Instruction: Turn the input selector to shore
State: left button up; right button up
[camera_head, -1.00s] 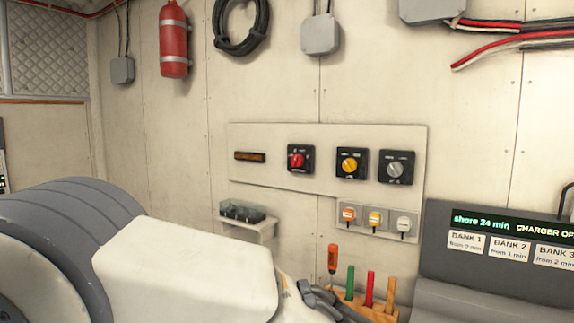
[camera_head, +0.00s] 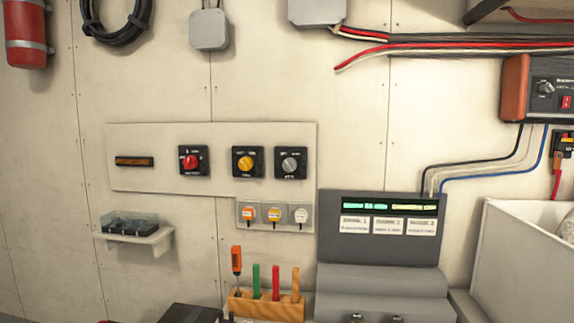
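Three rotary selectors sit on black square plates in a row on a pale wall panel (camera_head: 150,140). One has a red knob (camera_head: 190,162), the middle one a yellow knob (camera_head: 245,163), and the right one a grey knob (camera_head: 291,164). Their lettering is too small to read, so I cannot tell which is the input selector or its position. A grey console (camera_head: 380,235) to the lower right has a green-lit display (camera_head: 390,207), blurred now. Neither of my grippers is in view.
A wooden rack (camera_head: 265,306) holds an orange-handled screwdriver (camera_head: 236,260) and several coloured sticks. A small shelf (camera_head: 140,240) carries a clear box. A white bin (camera_head: 500,250) stands right.

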aim_at(289, 164)
jog(key=k, duration=0.6)
jog(key=u, duration=0.5)
jog(key=i, duration=1.55)
jog(key=z, duration=0.75)
